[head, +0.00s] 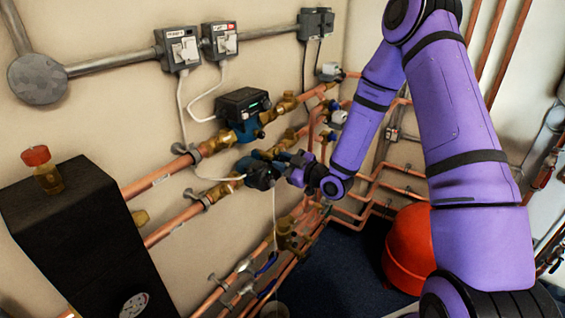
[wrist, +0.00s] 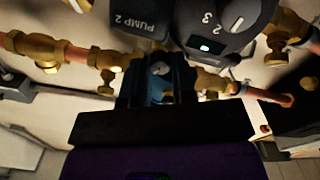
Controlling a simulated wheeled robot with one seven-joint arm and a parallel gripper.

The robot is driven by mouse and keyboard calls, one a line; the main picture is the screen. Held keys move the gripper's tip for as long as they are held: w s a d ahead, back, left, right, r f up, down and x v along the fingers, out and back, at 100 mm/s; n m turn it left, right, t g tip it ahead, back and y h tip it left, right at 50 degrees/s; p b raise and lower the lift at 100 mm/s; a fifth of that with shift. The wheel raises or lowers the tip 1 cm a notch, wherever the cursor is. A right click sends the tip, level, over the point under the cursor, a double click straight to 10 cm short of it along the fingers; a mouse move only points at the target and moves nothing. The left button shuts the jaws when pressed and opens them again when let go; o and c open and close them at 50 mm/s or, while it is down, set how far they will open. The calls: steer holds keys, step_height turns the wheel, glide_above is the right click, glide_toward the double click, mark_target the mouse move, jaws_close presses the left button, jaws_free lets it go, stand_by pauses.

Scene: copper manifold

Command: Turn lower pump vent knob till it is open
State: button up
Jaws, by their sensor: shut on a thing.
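The lower pump (head: 258,172), marked PUMP 2, is on the lower copper pipe run in the head view. In the wrist view its dark head (wrist: 215,35) shows a numbered dial and a lit green light. A small round silvery vent knob (wrist: 160,68) shows just below this head, against dark blue parts. My gripper (head: 280,168) is at the right side of the lower pump. In the wrist view my gripper (wrist: 160,82) reaches up to the vent knob and is shut on it. Dark fingers and dark pump parts blend together, and the knob's turn angle is unclear.
The upper pump (head: 243,112) sits close above, with brass valves (head: 283,105) beside it. White cables hang by the pipes. A black box (head: 80,235) stands at left and a red vessel (head: 408,245) at right. More copper pipes run below.

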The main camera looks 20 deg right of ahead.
steer(key=m, duration=0.6)
steer(key=shift+m, duration=0.3)
steer(key=m, duration=0.5)
steer(key=shift+m, duration=0.3)
steer(key=o, duration=0.9)
steer(key=shift+o, duration=0.2)
steer(key=shift+d, duration=0.1)
steer(key=v, duration=1)
steer(key=shift+s+d, duration=0.2)
steer(key=shift+s, duration=0.15)
